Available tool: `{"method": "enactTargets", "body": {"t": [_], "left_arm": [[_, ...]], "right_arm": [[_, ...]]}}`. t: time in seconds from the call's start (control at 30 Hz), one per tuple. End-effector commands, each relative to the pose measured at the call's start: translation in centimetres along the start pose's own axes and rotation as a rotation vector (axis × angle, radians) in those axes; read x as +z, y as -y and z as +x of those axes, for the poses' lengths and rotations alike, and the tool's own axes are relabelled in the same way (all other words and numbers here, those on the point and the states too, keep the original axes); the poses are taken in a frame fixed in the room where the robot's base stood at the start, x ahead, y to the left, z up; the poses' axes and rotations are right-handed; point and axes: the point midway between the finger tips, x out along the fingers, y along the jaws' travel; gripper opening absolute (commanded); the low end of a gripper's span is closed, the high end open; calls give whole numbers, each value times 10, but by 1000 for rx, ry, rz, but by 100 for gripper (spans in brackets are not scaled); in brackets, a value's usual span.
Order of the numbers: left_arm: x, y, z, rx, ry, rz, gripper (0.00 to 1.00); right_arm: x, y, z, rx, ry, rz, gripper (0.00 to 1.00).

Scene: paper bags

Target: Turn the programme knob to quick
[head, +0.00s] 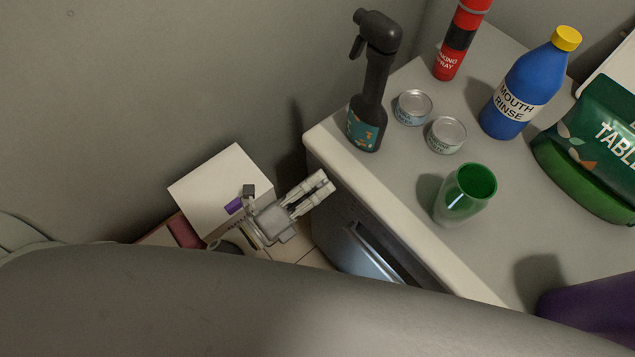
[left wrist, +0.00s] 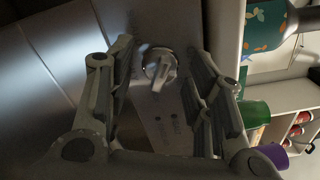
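The programme knob (left wrist: 160,67) is a pale round dial with a raised grip bar, on the grey front panel (left wrist: 165,125) in the left wrist view. Its bar slants, its lower end towards the bottom of the picture. Small labels below it are too small to read. My left gripper (left wrist: 158,52) is open, with one finger on each side of the knob and a gap showing on both sides. In the head view my left gripper (head: 322,186) is beside the front corner of the appliance (head: 350,222); the knob is hidden there. My right gripper is not in view.
The worktop (head: 405,165) above holds a dark spray bottle (head: 372,95), two tins (head: 446,135), a green cup (head: 463,195) and a blue mouth rinse bottle (head: 525,88). A white box (head: 215,185) stands below, left of the appliance. A door handle (head: 372,252) juts from the front.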

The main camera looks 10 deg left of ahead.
Motion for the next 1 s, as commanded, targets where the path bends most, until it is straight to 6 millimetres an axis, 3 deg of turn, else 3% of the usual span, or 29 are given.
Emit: {"method": "enactTargets", "body": {"t": [0.27,0.7,1.0], "left_arm": [[0,-1,-6,1,0,-3,47],[0,0,-55,2,0,-4,47],[0,0,-60,-1,0,-3,47]], "right_arm": [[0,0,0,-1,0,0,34],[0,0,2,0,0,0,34],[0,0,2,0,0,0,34]]}}
